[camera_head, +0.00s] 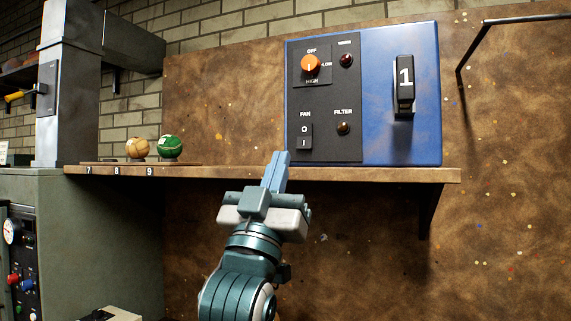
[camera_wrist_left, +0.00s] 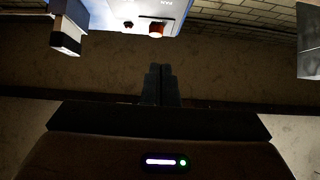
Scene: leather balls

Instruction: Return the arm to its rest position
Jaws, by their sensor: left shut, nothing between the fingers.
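My left gripper (camera_head: 276,170) is raised in front of the shelf, with its fingers closed together and empty. The shut fingers also show in the left wrist view (camera_wrist_left: 160,85). I cannot tell whether they touch the shelf. My right gripper is in neither view.
A wooden shelf (camera_head: 340,174) runs across the brown wall board. A tan ball (camera_head: 138,147) and a green ball (camera_head: 170,147) sit on its left part, near printed numbers. The panel has an orange knob (camera_head: 310,65) and a black lever (camera_head: 404,85). A grey cabinet stands left.

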